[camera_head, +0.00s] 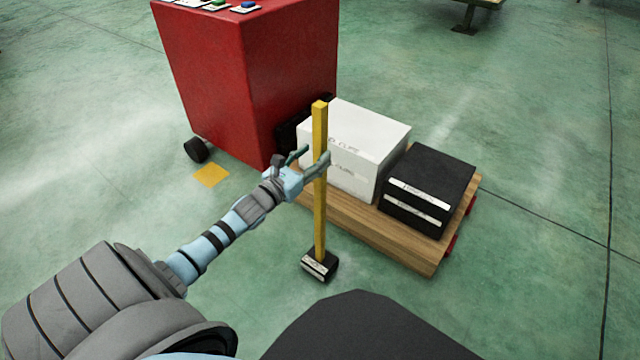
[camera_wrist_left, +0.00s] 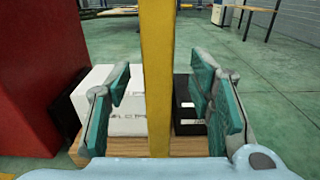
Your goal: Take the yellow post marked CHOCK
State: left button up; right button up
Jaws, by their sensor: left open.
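The yellow post (camera_head: 320,215) stands upright on the floor, with a black base block (camera_head: 320,265) that bears a white label; the label is too small to read. My left gripper (camera_head: 308,160) is open at about the upper middle of the post. In the left wrist view the post (camera_wrist_left: 157,70) rises between the two spread fingers of the gripper (camera_wrist_left: 160,105), with space on both sides. The fingers do not look closed on it. My right gripper is not in view.
Behind the post, a wooden pallet (camera_head: 400,240) carries a white box (camera_head: 375,145) and a black box (camera_head: 440,175) with white labels. A red cabinet (camera_head: 250,70) on wheels stands at the back left. A yellow floor patch (camera_head: 211,175) lies beside it. Green floor is clear at right.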

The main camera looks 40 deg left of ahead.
aim_at(317, 152)
pick_arm(q)
jog(key=w+p, duration=0.1)
jog(key=w, duration=0.2)
jog(key=shift+w+a, duration=0.15)
jog(key=shift+w, duration=0.2)
grip_shut()
